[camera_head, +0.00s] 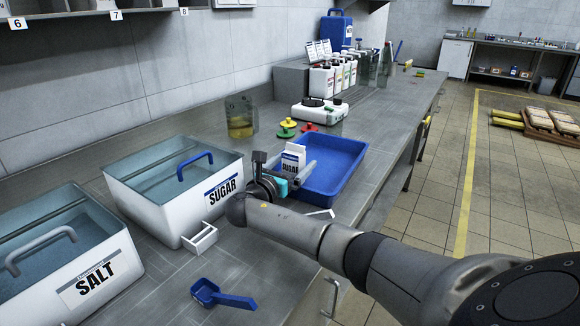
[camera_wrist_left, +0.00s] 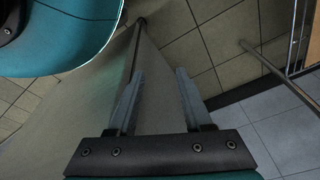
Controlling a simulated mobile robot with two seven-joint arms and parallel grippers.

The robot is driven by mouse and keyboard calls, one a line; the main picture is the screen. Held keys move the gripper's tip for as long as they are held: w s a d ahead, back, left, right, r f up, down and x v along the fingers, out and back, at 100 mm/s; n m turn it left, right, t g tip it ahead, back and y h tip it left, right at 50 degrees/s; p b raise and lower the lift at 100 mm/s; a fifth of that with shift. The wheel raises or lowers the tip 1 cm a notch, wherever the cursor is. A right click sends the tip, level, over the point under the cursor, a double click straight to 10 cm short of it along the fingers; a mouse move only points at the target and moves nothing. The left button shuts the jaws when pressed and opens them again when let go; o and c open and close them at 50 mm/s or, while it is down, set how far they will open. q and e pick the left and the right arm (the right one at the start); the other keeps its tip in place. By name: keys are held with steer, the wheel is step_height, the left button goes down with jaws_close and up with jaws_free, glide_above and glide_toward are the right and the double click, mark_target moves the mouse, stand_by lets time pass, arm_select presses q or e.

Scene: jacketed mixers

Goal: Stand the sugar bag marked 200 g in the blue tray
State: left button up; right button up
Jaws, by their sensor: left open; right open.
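A white bag (camera_head: 293,157) with a SUGAR label stands upright at the left side of the blue tray (camera_head: 343,149). Its weight mark is too small to read. My right gripper (camera_head: 290,171) is open at the bag's near side, with a finger to either side of it. The gripper hides the bag's foot, so I cannot tell whether it touches the tray floor. The rest of the tray looks empty. My left gripper (camera_wrist_left: 155,100) shows in the left wrist view, open and empty, above the floor.
A SUGAR bin (camera_head: 175,207) and a SALT bin (camera_head: 105,262) stand on the left of the bench. A white scoop (camera_head: 200,239) and a blue scoop (camera_head: 222,297) lie in front. A white scale (camera_head: 319,112) and several bottles stand behind the tray.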

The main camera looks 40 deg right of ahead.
steer(key=shift+a+r, duration=0.1)
steer(key=shift+r, duration=0.05)
steer(key=shift+s+a, duration=0.1)
steer(key=shift+a, duration=0.1)
steer(key=p+v, duration=0.4)
steer(key=v, duration=0.5)
steer(key=shift+s+a+r, duration=0.1)
steer(key=shift+a, duration=0.1)
arm_select(q)
steer(key=s+a+f, duration=0.4)
steer(key=s+a, duration=0.1)
steer(key=s, duration=0.2)
steer(key=shift+a+f+p, duration=0.25)
steer(key=shift+f+p, duration=0.05)
steer(key=shift+f, duration=0.05)
arm_select(e)
steer(key=shift+v, duration=1)
